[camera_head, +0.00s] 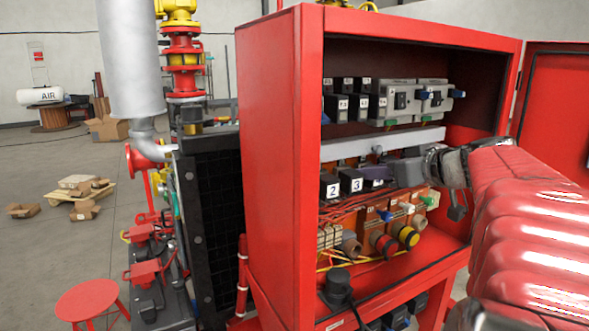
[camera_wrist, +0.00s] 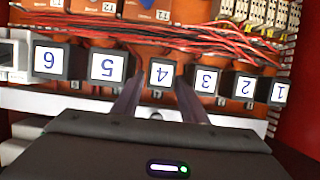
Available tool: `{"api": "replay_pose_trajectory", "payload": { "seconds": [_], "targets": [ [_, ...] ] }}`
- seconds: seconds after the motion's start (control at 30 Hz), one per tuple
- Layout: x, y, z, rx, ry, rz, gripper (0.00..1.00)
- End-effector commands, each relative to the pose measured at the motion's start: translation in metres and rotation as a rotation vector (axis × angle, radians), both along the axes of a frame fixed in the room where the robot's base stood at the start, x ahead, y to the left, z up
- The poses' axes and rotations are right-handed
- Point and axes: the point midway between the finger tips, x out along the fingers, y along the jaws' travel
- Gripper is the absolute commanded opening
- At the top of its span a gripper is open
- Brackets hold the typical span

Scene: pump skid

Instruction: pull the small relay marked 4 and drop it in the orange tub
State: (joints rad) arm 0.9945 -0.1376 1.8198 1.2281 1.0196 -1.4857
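The relay marked 4 (camera_wrist: 163,73) is a small black block with a white label, in the middle of a row in the wrist view, where the digits look upside down. My gripper (camera_wrist: 160,88) faces it with one dark finger at each side. The fingers are apart and their tips reach its lower corners; I cannot see clear contact. In the head view my gripper (camera_head: 391,174) is inside the red cabinet, and relay 4 cannot be made out behind it. The orange tub is not seen in either view.
Relays 3 (camera_wrist: 206,81) and 5 (camera_wrist: 107,67) flank relay 4 closely. Red wires (camera_wrist: 190,40) run just beyond the row. The red cabinet (camera_head: 310,80) has side walls and an open door (camera_head: 555,110). A shelf of larger relays (camera_head: 362,104) is above.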

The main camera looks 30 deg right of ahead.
Motion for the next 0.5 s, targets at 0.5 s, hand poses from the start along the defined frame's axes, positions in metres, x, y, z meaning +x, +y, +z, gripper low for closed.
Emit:
{"api": "replay_pose_trajectory", "payload": {
  "seconds": [0.5],
  "targets": [
    [-0.0003,0.0001,0.0002,0.0,0.0,0.0,0.07]
  ]
}}
